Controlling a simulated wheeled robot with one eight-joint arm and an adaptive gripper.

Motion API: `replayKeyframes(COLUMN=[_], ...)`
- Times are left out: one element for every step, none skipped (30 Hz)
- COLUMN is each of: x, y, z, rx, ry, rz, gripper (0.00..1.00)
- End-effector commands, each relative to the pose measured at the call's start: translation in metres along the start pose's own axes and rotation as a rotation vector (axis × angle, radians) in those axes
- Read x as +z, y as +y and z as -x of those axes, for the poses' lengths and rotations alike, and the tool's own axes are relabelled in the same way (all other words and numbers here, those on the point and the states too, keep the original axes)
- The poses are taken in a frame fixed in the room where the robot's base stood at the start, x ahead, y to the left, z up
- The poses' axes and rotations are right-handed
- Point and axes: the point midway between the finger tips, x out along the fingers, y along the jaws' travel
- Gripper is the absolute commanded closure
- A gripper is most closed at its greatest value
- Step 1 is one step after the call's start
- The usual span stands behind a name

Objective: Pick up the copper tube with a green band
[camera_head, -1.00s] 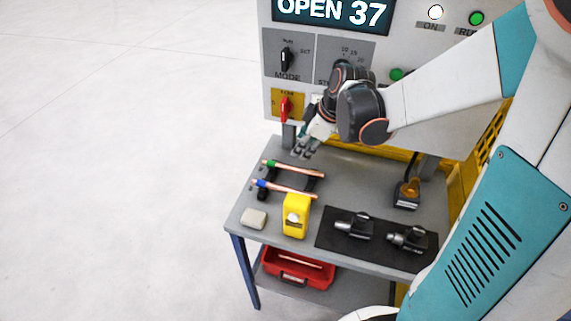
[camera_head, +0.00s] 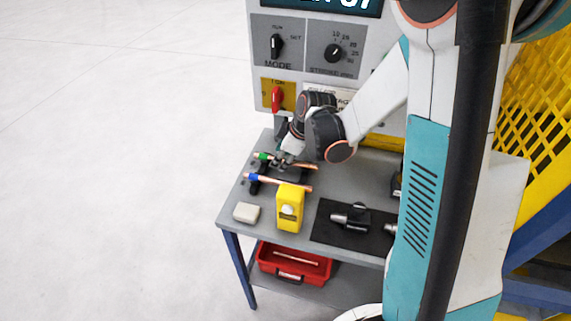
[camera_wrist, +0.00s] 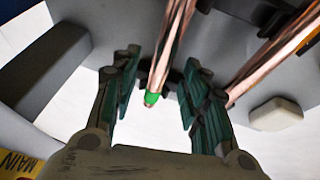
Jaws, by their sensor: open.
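The copper tube with a green band (camera_head: 297,164) lies across a dark rack at the back left of the bench. In the wrist view, the green-banded tube (camera_wrist: 166,72) runs between my open fingers, with a visible gap on each side. My gripper (camera_head: 284,163) is over this tube near its banded end; in the wrist view my gripper (camera_wrist: 157,95) is open and empty. A second copper tube with a blue band (camera_head: 282,183) lies parallel on the rack, nearer the front. Its copper shaft (camera_wrist: 270,60) passes outside my right finger in the wrist view.
A yellow device (camera_head: 290,208) stands in front of the rack. A pale block (camera_head: 246,212) sits at the bench's left. A black mat (camera_head: 325,226) holds dark tools. A red bin (camera_head: 293,264) is on the lower shelf. The control panel (camera_head: 305,50) rises behind.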

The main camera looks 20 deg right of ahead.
Motion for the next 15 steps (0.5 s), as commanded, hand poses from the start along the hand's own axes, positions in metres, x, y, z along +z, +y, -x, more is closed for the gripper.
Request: replayKeyframes(x=[0.0003, 0.0002, 0.0001, 0.0000, 0.0000, -0.0001, -0.0001, -0.0001, -0.0001, -0.0001, -0.0001, -0.0001, -0.0001, 0.0000, 0.0000], y=[0.0000, 0.0000, 0.0000, 0.0000, 0.0000, 0.0000, 0.0000, 0.0000, 0.0000, 0.0000, 0.0000, 0.0000, 0.0000, 0.0000, 0.0000], z=[-0.0063, -0.0077, -0.0083, -0.0082, -0.0079, -0.0075, -0.0074, -0.0074, -0.0073, -0.0073, -0.0073, -0.0073, -0.0072, -0.0072, -0.0072], rx=[0.000, 0.000, 0.000, 0.000, 0.000, 0.000, 0.000, 0.000, 0.000, 0.000, 0.000, 0.000, 0.000, 0.000, 0.000], ry=[0.000, 0.000, 0.000, 0.000, 0.000, 0.000, 0.000, 0.000, 0.000, 0.000, 0.000, 0.000, 0.000, 0.000, -0.001], rz=[0.000, 0.000, 0.000, 0.000, 0.000, 0.000, 0.000, 0.000, 0.000, 0.000, 0.000, 0.000, 0.000, 0.000, 0.000], gripper=[0.59, 0.59, 0.59, 0.59, 0.59, 0.59, 0.59, 0.59, 0.63, 0.70, 0.77, 0.86, 0.93, 0.99, 1.00])
